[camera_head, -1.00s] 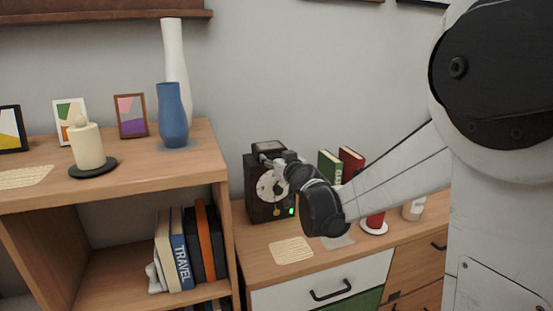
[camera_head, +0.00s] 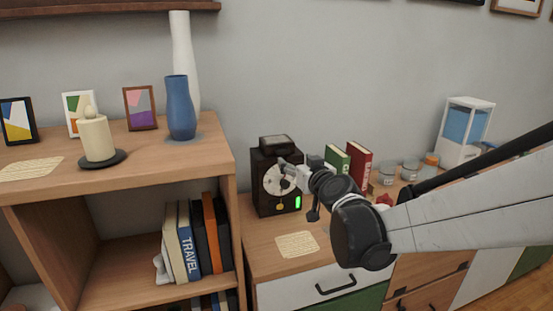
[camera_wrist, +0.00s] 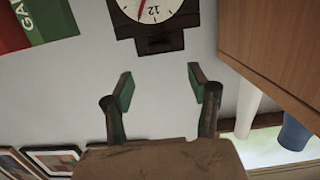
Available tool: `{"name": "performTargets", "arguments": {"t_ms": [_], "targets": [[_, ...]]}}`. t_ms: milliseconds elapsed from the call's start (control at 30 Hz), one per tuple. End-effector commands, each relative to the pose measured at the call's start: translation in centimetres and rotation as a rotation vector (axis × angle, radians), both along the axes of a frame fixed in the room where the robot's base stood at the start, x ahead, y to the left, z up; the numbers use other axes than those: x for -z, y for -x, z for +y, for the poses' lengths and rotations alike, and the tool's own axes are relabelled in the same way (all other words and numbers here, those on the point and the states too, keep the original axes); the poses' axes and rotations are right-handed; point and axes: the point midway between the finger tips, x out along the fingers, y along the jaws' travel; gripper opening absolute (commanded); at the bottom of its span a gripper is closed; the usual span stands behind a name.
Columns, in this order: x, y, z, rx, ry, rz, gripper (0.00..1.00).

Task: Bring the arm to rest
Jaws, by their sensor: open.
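My gripper (camera_head: 290,168) is seen end-on in front of the dark clock (camera_head: 263,203), partly covering its white dial. In the wrist view my gripper (camera_wrist: 160,88) is open, its two green-padded fingers apart with only grey wall between them. The clock (camera_wrist: 155,28) shows upside down at the top of that view, beyond the fingertips and apart from them. My arm reaches in from the right, above the lower cabinet.
A shelf unit (camera_head: 200,158) at the left holds a blue vase (camera_head: 180,108), a white vase, a candle and picture frames. Red and green books (camera_head: 358,165), jars and a water dispenser (camera_head: 464,130) stand right of the clock. A paper (camera_head: 297,245) lies on the cabinet.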

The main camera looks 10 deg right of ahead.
Motion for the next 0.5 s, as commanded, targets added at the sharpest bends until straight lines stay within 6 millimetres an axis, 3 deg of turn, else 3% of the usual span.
{"name": "performTargets", "arguments": {"t_ms": [200,500], "targets": [[-0.13,1.12,-0.06,-0.001,-0.002,0.0,0.55],[-0.14,1.21,-0.07,0.0,-0.001,0.0,0.55]]}}
